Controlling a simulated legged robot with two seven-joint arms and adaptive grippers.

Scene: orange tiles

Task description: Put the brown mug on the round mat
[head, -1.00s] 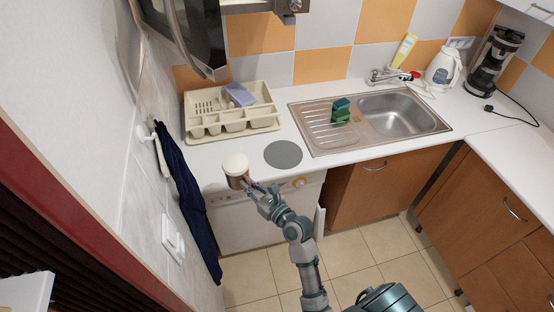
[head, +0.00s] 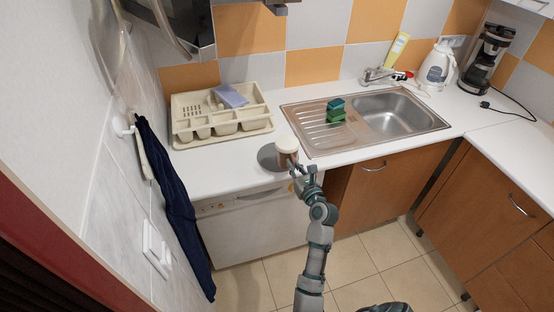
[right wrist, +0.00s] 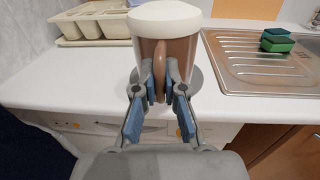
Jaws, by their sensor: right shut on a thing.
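The brown mug (head: 288,158) has a cream-white top and looks upright. My right gripper (head: 299,172) is shut on its handle from the front, as the right wrist view shows, with the fingers (right wrist: 160,92) on either side of the handle. The mug's body (right wrist: 181,55) is just beyond the fingers. The round grey mat (head: 266,157) lies on the white counter near its front edge. The mug covers the mat's right part in the head view, and the mat (right wrist: 195,80) shows behind the mug in the wrist view. I cannot tell whether they touch. My left gripper is out of view.
A cream dish rack (head: 190,138) with a purple-blue item stands behind and left of the mat. A steel sink (head: 318,143) with green sponges (head: 336,112) lies to the right. A dark blue cloth (head: 172,190) hangs on the left wall. The counter left of the mat is clear.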

